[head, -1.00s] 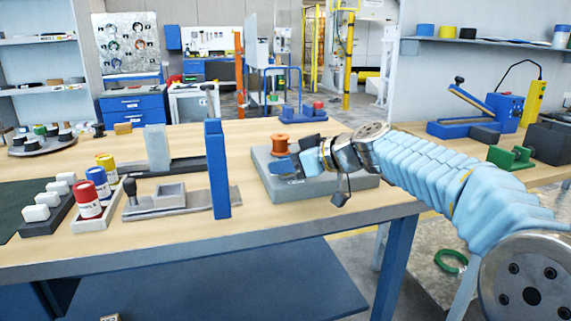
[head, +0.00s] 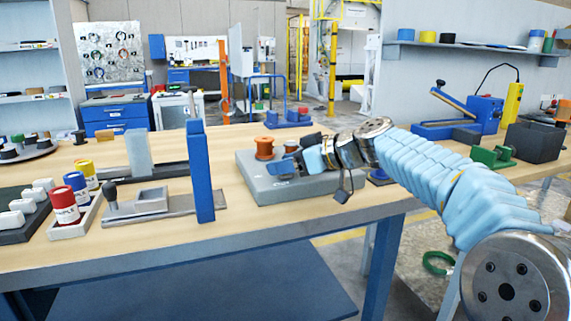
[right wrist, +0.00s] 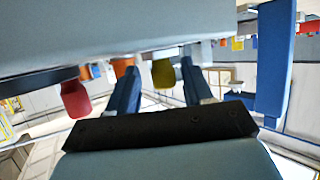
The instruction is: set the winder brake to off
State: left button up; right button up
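A grey box-shaped base (head: 270,187) with small print on its front stands at the bench's middle, with an orange spool (head: 264,148) on top. My right gripper (head: 290,163) is over this base, right of the spool, its arm reaching in from the right. In the right wrist view its two blue fingers (right wrist: 161,85) are apart with nothing clearly held between them. I cannot make out a marked brake or its setting; the gripper and wrist hide part of the base top. A black-knobbed lever (head: 111,192) stands on a grey plate farther left. My left gripper is out of view.
A tall blue post (head: 201,175) stands left of the base. Red, blue and yellow bottles (head: 64,205) stand in a tray at left. A blue lever device (head: 470,115) and a green fixture (head: 492,157) are at right. The bench front between post and base is clear.

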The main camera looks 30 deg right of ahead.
jog(key=b+v, duration=0.2)
jog(key=v, duration=1.1)
jog(key=shift+s+r, duration=0.25)
jog(key=shift+s, duration=0.05)
jog(key=shift+d, duration=0.1)
